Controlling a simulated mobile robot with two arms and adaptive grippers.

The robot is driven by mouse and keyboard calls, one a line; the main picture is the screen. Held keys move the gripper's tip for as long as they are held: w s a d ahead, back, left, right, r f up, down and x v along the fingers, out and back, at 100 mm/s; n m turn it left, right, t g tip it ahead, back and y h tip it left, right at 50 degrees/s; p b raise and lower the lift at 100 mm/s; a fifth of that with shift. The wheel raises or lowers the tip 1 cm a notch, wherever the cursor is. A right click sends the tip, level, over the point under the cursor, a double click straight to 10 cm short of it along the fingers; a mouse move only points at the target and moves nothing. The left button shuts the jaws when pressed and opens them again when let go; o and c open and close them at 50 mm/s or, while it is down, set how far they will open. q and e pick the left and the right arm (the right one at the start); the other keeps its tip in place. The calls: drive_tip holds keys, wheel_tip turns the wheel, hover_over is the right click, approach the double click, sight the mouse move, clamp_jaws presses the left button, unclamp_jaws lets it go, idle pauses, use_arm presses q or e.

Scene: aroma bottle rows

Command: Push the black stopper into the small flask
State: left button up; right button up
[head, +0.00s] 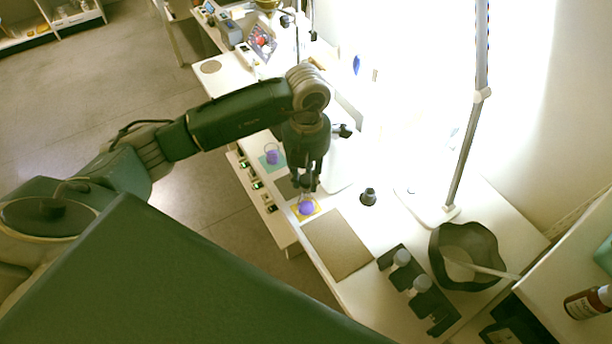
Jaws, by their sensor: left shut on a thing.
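A small flask (306,208) with purple liquid stands on a yellow mat (316,212) near the front edge of the white table. My left gripper (305,186) points down right over this flask, its fingers closed together at the neck. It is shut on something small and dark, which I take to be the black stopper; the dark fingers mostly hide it. I cannot tell whether the stopper touches the flask's mouth. My right gripper is not in view.
Another purple flask (272,157) stands on a green mat, left of my gripper. A dark conical piece (369,196) stands to the right. A lamp stand (437,213) rises behind.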

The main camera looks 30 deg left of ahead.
sight(306, 178)
use_arm(q)
drive_tip(key=shift+f+b, duration=1.05)
drive_tip(key=shift+f, duration=0.15)
drive_tip(key=o, duration=1.1)
drive_tip(key=shift+r, duration=0.1)
wheel_tip(306, 178, up, 12)
